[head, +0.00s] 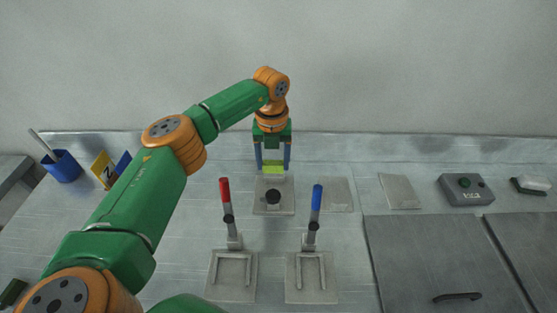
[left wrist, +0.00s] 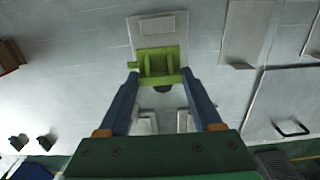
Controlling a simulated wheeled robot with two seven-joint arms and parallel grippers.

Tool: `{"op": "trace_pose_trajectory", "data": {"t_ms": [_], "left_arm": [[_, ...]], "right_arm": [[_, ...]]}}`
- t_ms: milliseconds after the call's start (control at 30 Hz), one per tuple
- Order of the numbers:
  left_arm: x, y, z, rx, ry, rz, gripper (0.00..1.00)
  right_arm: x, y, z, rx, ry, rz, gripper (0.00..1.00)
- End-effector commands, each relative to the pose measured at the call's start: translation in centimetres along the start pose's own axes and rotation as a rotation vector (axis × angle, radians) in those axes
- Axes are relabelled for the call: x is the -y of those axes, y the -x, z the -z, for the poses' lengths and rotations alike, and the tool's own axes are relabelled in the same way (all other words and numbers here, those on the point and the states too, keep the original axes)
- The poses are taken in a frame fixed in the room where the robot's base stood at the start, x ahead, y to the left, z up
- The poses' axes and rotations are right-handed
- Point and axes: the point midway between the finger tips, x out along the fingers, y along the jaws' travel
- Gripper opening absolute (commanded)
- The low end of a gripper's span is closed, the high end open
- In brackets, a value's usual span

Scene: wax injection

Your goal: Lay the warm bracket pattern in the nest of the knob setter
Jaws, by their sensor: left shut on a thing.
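My left gripper (head: 272,164) is shut on a yellow-green bracket pattern (head: 273,169), gripped between its two blue fingers. The left wrist view shows the bracket (left wrist: 158,66) between the fingertips (left wrist: 159,77), with a side stub pointing left. Behind it lies a pale plate (left wrist: 147,23). In the head view a grey plate with a round black knob (head: 273,196) stands just in front of the bracket; it looks like the knob setter. The bracket overlaps its far edge in the picture, and I cannot tell whether they touch. Its nest is not clearly visible. My right gripper is not in view.
Two clamp fixtures, with a red handle (head: 225,191) and a blue handle (head: 317,197), stand nearer me. Flat pale plates (head: 338,194) and a grey button box (head: 466,189) are to the right. A blue cup (head: 62,166) and yellow number sign (head: 103,170) are left.

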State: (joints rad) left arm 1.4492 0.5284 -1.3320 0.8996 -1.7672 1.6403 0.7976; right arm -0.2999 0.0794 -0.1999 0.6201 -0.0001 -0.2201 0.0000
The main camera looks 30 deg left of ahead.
Motion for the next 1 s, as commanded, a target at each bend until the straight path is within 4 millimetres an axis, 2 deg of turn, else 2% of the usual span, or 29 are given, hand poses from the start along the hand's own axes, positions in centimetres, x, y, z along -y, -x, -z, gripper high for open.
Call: {"op": "trace_pose_trajectory", "data": {"t_ms": [367,800,1000], "left_arm": [[0.0,0.1,0.0,-0.001,0.005,0.0,0.13],[0.0,-5.1,0.1,-0.002,0.004,0.0,0.13],[0.0,-6.0,0.1,-0.001,0.004,0.0,0.13]], "right_arm": [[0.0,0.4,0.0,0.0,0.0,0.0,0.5],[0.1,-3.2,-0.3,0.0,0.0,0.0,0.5],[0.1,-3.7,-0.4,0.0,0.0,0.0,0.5]]}}
